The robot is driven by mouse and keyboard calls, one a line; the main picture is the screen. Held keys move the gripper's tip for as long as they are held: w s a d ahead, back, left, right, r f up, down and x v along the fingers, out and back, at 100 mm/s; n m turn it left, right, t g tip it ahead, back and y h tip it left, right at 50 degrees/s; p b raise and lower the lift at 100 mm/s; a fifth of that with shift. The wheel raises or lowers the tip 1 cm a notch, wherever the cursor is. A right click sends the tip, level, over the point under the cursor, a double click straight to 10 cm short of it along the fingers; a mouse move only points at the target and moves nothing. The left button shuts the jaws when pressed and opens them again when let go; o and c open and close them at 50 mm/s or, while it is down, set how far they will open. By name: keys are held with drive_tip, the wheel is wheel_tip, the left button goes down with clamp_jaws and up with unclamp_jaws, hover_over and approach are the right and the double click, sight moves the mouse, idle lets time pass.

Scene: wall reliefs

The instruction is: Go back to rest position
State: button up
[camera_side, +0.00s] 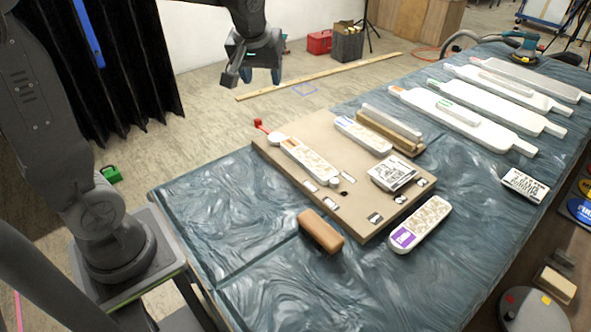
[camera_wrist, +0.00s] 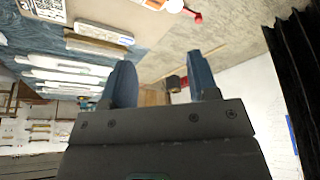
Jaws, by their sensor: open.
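My gripper (camera_side: 258,76) hangs at the top of the side view, raised above the floor beyond the table's far left edge. In the wrist view its two blue fingers (camera_wrist: 163,84) stand apart with nothing between them. The tan board (camera_side: 292,182) lies on the blue swirled table, apart from my gripper. On the board are a patterned relief piece (camera_side: 308,158) with a red-tipped end, a white piece with a blue label (camera_side: 362,135), and a block with a printed code (camera_side: 391,174).
A brown block (camera_side: 320,232) and a relief with a purple label (camera_side: 420,224) lie beside the board. Several white paddle-shaped boards (camera_side: 468,119) lie at the table's far right. A black curtain (camera_side: 110,75) hangs at the left. A red box (camera_side: 319,42) stands on the floor behind.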

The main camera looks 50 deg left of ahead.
drive_tip(key=s+d+m+t+h, duration=0.1)
drive_tip(key=s+d+m, duration=0.3)
drive_tip(key=s, duration=0.4)
drive_tip(key=s+d+m+t+h, duration=0.1)
drive_tip(key=s+d+m, duration=0.3)
drive_tip(key=s, duration=0.5)
drive_tip(key=d, duration=0.2)
drive_tip(key=shift+s+d+f+h, duration=0.2)
drive_tip(key=shift+d+f+h, duration=0.1)
drive_tip(key=shift+f, duration=0.1)
